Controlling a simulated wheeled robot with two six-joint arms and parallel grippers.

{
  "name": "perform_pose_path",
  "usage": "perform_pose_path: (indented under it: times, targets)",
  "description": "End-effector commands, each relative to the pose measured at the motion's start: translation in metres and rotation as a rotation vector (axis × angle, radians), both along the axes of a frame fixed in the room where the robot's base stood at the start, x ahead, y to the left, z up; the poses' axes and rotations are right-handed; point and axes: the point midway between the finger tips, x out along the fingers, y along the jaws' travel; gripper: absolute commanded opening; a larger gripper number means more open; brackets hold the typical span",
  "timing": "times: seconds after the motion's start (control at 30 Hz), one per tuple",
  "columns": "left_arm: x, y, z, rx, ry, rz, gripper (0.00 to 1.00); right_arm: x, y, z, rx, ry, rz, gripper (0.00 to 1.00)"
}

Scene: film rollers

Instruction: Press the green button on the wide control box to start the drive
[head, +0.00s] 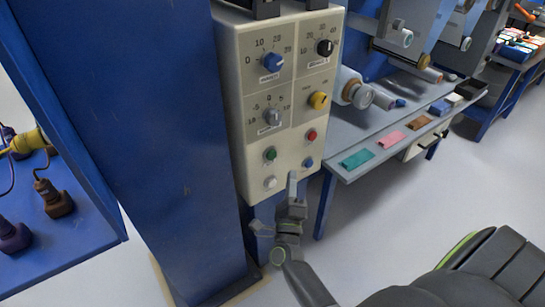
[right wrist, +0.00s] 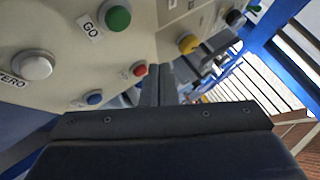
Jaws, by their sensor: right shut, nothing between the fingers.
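The cream control box (head: 290,110) is mounted on a blue post, with dials above and buttons below. Its green button (head: 270,154) sits at the lower left, above a white button (head: 270,183) and left of a red button (head: 311,135). In the right wrist view the green button (right wrist: 117,18) is at the top, with a "GO" label beside it. My right gripper (head: 292,178) is shut and empty, in front of the box's lower edge, below and right of the green button. Its fingers (right wrist: 161,85) show together in the wrist view. My left gripper is not in view.
A blue button (head: 309,163) is close to my right fingertips. Blue, black and yellow dials are higher on the panel. A grey bench (head: 345,160) with rollers and coloured samples stands right of the box. A wide blue post (head: 150,150) stands left.

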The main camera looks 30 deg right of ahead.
Motion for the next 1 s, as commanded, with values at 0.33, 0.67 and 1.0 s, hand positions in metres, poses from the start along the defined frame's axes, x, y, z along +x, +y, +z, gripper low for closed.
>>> perform_pose_path:
  times: [0.33,0.67,1.0]
  targets:
    - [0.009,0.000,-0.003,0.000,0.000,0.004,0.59,0.047,0.003,-0.001,-0.001,-0.002,0.000,0.00]
    - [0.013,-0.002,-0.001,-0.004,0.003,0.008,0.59,0.060,0.004,0.000,-0.001,0.001,0.000,0.00]
    - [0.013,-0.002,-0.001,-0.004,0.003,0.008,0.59,0.059,0.004,0.000,-0.001,0.001,-0.001,0.00]
